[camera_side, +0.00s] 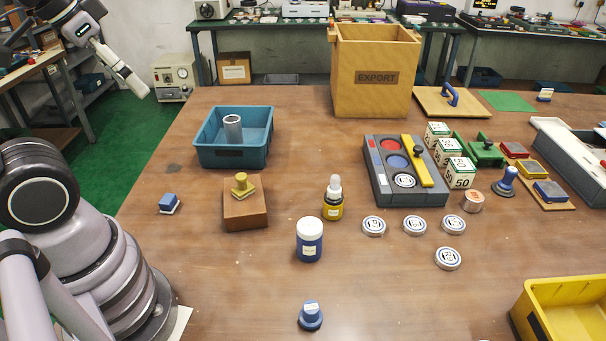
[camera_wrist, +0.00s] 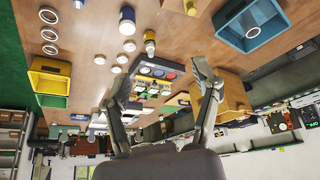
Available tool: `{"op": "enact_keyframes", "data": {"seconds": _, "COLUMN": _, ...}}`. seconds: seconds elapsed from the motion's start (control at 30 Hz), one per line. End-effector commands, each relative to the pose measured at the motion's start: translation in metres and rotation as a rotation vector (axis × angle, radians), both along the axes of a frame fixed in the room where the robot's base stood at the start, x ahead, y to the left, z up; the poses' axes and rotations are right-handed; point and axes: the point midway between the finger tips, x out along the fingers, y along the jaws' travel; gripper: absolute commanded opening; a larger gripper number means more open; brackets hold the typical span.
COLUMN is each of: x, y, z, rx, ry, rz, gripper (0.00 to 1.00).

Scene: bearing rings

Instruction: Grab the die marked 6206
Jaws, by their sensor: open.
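I cannot read 6206 on any die. Several small stamp-like pieces could bear it: a brass one (camera_side: 241,185) on a brown block (camera_side: 246,212), a blue one (camera_side: 310,317) at the front, a small blue and white one (camera_side: 168,204) at the left, and a blue-handled one (camera_side: 507,181) at the right. The brass piece also shows at the top edge of the wrist view (camera_wrist: 190,8). My gripper (camera_wrist: 162,70) is open and empty, its fingers spread wide above the table. In the side view my arm's end is at the upper left, away from these pieces.
A grey tray (camera_side: 385,190) with coloured wells, two bottles (camera_side: 309,240) (camera_side: 333,199), and several white discs (camera_side: 374,226) stand mid-table. A wooden EXPORT box (camera_side: 375,97) is behind; a yellow bin (camera_side: 545,320) is front right. The front left-centre is mostly clear.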

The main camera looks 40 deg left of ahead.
Motion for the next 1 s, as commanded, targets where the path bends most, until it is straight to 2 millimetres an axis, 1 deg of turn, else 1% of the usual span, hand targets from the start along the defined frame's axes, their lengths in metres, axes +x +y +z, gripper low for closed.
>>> {"op": "enact_keyframes", "data": {"seconds": 0.13, "x": 0.014, "y": -0.010, "z": -0.022, "rx": -0.083, "ry": 0.188, "rz": 0.016, "gripper": 0.63}}
{"op": "enact_keyframes", "data": {"seconds": 0.27, "x": 0.029, "y": -0.025, "z": -0.050, "rx": -0.214, "ry": 0.421, "rz": 0.046, "gripper": 0.63}}
{"op": "enact_keyframes", "data": {"seconds": 0.4, "x": 0.045, "y": -0.041, "z": -0.081, "rx": -0.381, "ry": 0.658, "rz": 0.096, "gripper": 0.63}}
{"op": "enact_keyframes", "data": {"seconds": 0.57, "x": 0.064, "y": -0.058, "z": -0.119, "rx": -0.592, "ry": 0.898, "rz": 0.176, "gripper": 0.63}}
{"op": "enact_keyframes", "data": {"seconds": 0.77, "x": 0.085, "y": -0.075, "z": -0.172, "rx": -0.881, "ry": 1.145, "rz": 0.318, "gripper": 0.63}}
{"op": "enact_keyframes", "data": {"seconds": 0.87, "x": 0.093, "y": -0.082, "z": -0.203, "rx": -1.033, "ry": 1.243, "rz": 0.411, "gripper": 0.63}}
{"op": "enact_keyframes", "data": {"seconds": 0.97, "x": 0.100, "y": -0.087, "z": -0.237, "rx": -1.184, "ry": 1.322, "rz": 0.518, "gripper": 0.63}}
{"op": "enact_keyframes", "data": {"seconds": 1.0, "x": 0.101, "y": -0.089, "z": -0.251, "rx": -1.244, "ry": 1.349, "rz": 0.564, "gripper": 0.63}}
